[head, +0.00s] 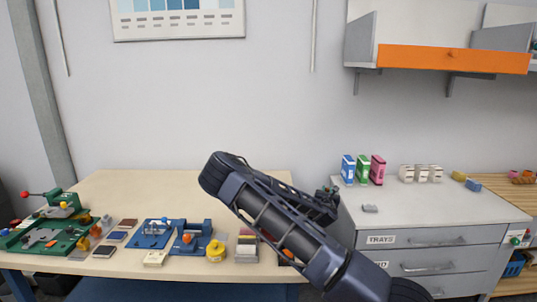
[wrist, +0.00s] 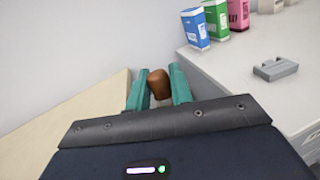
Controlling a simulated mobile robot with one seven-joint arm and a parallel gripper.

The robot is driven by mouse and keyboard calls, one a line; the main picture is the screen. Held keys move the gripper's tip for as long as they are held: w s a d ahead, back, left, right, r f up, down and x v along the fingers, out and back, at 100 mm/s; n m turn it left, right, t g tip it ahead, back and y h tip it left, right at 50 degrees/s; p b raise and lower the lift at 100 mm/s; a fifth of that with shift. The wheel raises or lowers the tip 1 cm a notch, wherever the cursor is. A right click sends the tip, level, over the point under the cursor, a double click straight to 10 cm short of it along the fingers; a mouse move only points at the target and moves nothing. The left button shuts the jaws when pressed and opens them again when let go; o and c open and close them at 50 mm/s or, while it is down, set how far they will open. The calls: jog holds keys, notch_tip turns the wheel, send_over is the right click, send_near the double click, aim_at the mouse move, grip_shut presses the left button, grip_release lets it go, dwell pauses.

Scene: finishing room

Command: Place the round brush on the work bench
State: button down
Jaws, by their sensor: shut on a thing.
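A brown rounded piece, which I take to be part of the round brush (wrist: 158,84), sits between the two teal fingers of my gripper (wrist: 159,90) in the wrist view. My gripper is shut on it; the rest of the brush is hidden. In the head view my gripper (head: 327,196) is near the gap between the work bench and the grey drawer unit, and I cannot make out the brush there. The pale-topped work bench (head: 150,187) is on the left, and its edge also shows in the wrist view (wrist: 80,120).
A green fixture (head: 45,238), a blue fixture (head: 150,236) and a yellow roll (head: 216,250) line the bench front; its back is clear. The drawer unit (head: 440,215) carries coloured boxes (head: 363,169) and a grey block (head: 370,208). An orange-fronted shelf (head: 453,58) hangs above.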

jog(key=s+f+n+y, duration=0.3)
jog(key=s+f+y, duration=0.1)
jog(key=s+f, duration=0.1)
notch_tip(320, 180, down, 7)
jog(key=w, duration=0.2)
jog(key=shift+w+r, duration=0.15)
jog(key=shift+w, duration=0.25)
